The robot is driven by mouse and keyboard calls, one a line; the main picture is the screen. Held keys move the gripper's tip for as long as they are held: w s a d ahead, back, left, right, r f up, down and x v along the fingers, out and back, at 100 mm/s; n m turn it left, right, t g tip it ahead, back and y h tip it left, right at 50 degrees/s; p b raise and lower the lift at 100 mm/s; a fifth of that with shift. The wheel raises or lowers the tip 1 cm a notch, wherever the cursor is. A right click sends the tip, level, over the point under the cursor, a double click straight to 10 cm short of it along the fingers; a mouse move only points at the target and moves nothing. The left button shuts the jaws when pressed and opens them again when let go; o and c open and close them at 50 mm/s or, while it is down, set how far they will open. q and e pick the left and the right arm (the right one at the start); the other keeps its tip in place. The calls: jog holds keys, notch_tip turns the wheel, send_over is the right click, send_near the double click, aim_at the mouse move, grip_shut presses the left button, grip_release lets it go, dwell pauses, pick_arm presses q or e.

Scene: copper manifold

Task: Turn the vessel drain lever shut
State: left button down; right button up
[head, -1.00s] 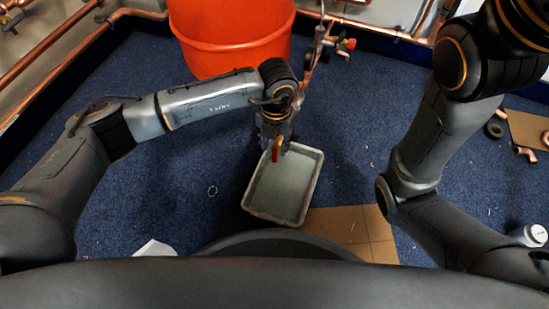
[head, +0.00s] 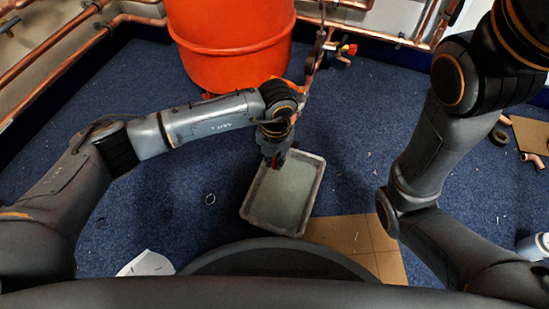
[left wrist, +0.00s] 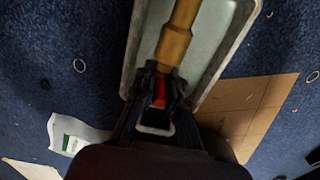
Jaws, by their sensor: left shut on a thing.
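A brass drain valve (left wrist: 174,40) shows in the left wrist view, above a pale tray. Its red lever (left wrist: 160,94) lies between my left gripper's fingers (left wrist: 160,82), and the gripper is shut on it. In the head view my left gripper (head: 272,158) points down over the tray's upper left part. The gripper and arm hide most of the valve and lever there. The orange vessel (head: 230,45) stands behind my left arm. My right arm is at the right of the head view, and its gripper is out of view.
The grey tray (head: 283,195) lies on the blue carpet below the valve. A brown board (head: 345,236) lies beside it. Copper pipes (head: 50,55) run along the walls. Copper fittings (head: 533,160) lie at right. A white paper (head: 146,264) lies at lower left.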

pick_arm(q)
jog(key=shift+r+y+p, duration=0.15)
jog(key=shift+y+p, duration=0.55)
jog(key=shift+p, duration=0.15)
jog(key=shift+d+t+y+p, duration=0.15)
jog(key=shift+t+y+p, duration=0.5)
jog(key=shift+y, duration=0.95)
jog(key=shift+f+t+y, duration=0.2)
jog(key=shift+t+y, duration=0.25)
jog(key=shift+y, duration=0.65)
jog(key=c, duration=1.4)
grip_release()
